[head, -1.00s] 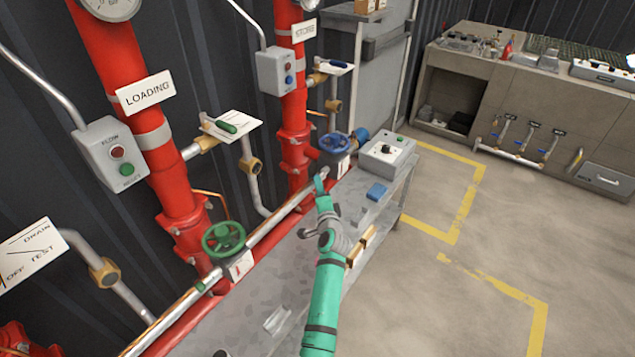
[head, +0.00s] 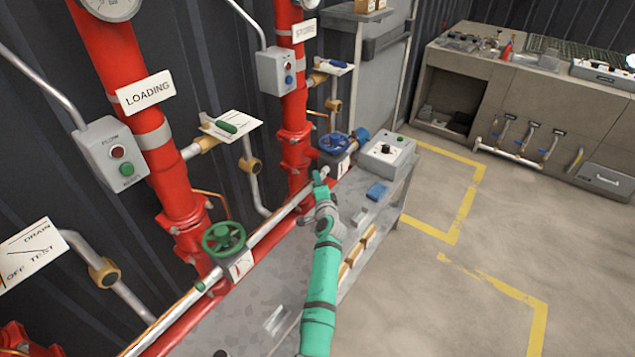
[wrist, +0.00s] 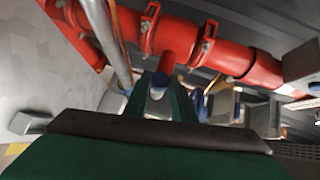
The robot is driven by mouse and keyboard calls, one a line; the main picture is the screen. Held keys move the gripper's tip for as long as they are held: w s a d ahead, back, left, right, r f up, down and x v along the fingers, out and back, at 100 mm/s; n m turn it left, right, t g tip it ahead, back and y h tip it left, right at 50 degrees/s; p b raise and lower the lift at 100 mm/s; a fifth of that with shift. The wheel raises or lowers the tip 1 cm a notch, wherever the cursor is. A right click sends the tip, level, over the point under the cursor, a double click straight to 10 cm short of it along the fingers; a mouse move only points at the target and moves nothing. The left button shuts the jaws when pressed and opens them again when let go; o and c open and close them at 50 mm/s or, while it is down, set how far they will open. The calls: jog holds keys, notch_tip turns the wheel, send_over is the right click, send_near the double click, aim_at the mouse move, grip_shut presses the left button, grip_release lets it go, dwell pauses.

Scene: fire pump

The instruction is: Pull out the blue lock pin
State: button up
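My gripper (head: 319,178) is at the long pale rod, just left of and below the blue handwheel (head: 333,143) in the head view. In the wrist view its two green fingers (wrist: 161,88) stand apart. A small blue part (wrist: 157,93), possibly the lock pin, shows between or just beyond them, with a red round piece behind it. I cannot tell whether the fingers touch it. In the head view the pin's likely place on the rod is hidden by my gripper.
Red pipes (head: 292,110) rise behind. A green handwheel (head: 223,239) is nearer on the left. The floor at right is open.

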jog(key=shift+s+a+f, duration=0.1)
jog(key=shift+s+a, duration=1)
jog(key=shift+s, duration=0.25)
grip_shut()
jog(key=o, duration=1.1)
grip_release()
jog(key=shift+s, duration=0.1)
jog(key=shift+c, duration=0.2)
jog(key=shift+s, duration=0.1)
jog(key=s+d+r, duration=0.1)
jog(key=s, duration=0.9)
jog(key=shift+s+d+r, duration=0.15)
jog(key=shift+d+r, duration=0.15)
